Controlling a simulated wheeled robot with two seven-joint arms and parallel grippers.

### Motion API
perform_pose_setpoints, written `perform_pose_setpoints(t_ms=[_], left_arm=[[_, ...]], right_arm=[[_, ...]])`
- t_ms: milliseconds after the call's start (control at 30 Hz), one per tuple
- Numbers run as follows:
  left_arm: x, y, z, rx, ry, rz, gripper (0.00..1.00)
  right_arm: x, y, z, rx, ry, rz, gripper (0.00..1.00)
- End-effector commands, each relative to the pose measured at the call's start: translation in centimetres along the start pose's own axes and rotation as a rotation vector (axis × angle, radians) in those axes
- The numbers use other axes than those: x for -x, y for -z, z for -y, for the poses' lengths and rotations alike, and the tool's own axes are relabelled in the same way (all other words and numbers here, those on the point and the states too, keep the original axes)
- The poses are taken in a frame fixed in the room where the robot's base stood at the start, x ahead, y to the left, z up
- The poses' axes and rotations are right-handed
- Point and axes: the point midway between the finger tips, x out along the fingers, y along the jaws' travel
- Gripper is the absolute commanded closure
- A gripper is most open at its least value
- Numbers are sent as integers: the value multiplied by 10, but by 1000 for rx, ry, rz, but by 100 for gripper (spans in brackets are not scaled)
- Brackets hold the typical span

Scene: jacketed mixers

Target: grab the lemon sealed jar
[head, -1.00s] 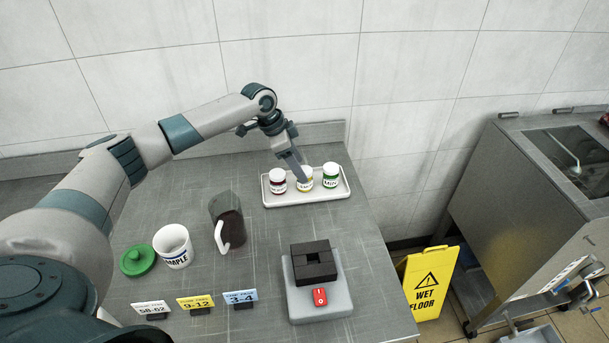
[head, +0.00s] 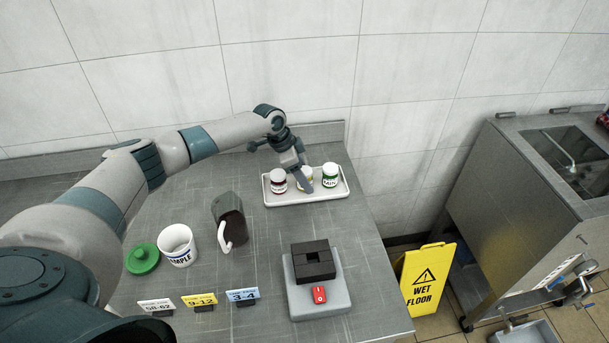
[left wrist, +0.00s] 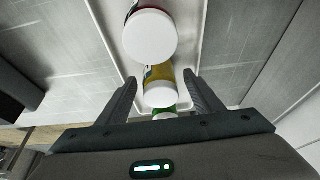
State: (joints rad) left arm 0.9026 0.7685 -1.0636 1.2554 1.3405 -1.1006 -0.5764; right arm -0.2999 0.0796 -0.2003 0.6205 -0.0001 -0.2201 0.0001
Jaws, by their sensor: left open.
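Three white-lidded jars stand in a row on a white tray (head: 320,197): a dark red one (head: 278,183), a yellow one (head: 306,174), which I take as the lemon jar, and a green one (head: 330,178). My left gripper (head: 305,187) is at the tray and partly hides the yellow jar. In the left wrist view, the open left gripper (left wrist: 160,95) has the yellow jar (left wrist: 159,86) between its fingers, with clear gaps on both sides. The red jar's lid (left wrist: 150,36) is above it and the green jar (left wrist: 165,112) is mostly hidden by the gripper. My right gripper is not in view.
A dark pitcher (head: 232,215), a white SAMPLE cup (head: 177,247) and a green lid (head: 142,259) stand at left. Label cards (head: 199,301) and a scale-like device (head: 317,293) with a black block (head: 313,262) are at the front. The middle of the counter is clear.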

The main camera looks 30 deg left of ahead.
Motion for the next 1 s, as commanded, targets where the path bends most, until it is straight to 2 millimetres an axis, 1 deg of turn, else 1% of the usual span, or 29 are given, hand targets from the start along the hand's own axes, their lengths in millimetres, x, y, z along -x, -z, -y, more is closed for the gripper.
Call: perform_pose_setpoints(t_ms=[133,533,567,600,667,700,767,1000], left_arm=[[-5,0,1,1,2,-1,40],[-5,0,0,0,2,-1,40],[-5,0,0,0,2,-1,42],[-5,0,0,0,2,-1,52],[-5,0,0,0,2,-1,66],[-5,0,1,0,2,-1,76],[-5,0,1,0,2,-1,89],[-5,0,1,0,2,-1,88]], right_arm=[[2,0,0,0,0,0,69],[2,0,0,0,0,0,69],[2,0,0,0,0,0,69],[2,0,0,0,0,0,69],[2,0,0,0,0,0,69],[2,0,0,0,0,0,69],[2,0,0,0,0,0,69],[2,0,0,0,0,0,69]])
